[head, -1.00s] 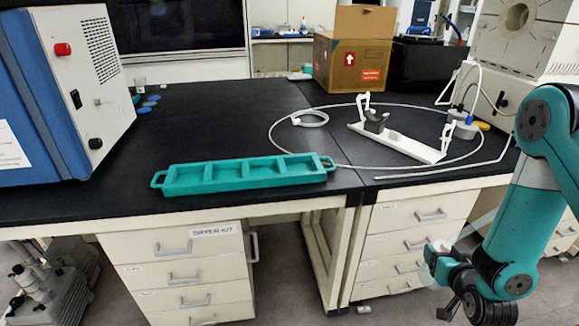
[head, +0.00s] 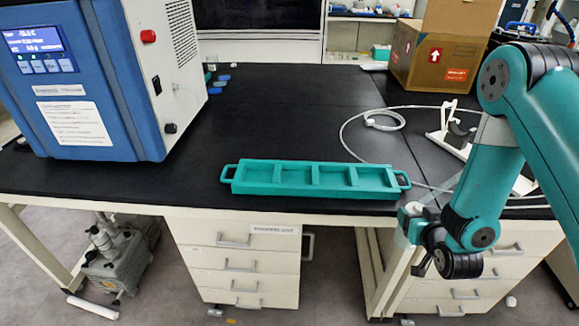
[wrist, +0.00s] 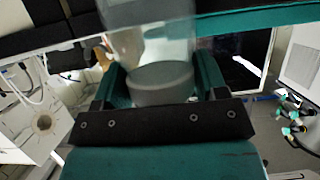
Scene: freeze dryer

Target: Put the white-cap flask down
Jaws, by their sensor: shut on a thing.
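My gripper (head: 408,222) is at the right, in front of the bench edge. It is shut on the white-cap flask (head: 412,209), which is small and partly hidden by the gripper in the head view. In the wrist view the flask's clear body (wrist: 152,38) and greyish-white cap end (wrist: 161,83) sit between the two teal jaws (wrist: 160,92). The flask is apart from the teal tray (head: 315,188), which lies on the black bench with several empty compartments, just left of the gripper.
A blue and white machine (head: 75,85) stands on the bench at the left. A white stand (head: 445,135) and a looped hose (head: 350,125) lie at the right, partly behind my arm. A cardboard box (head: 440,55) is behind. The black bench top (head: 270,110) behind the tray is clear.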

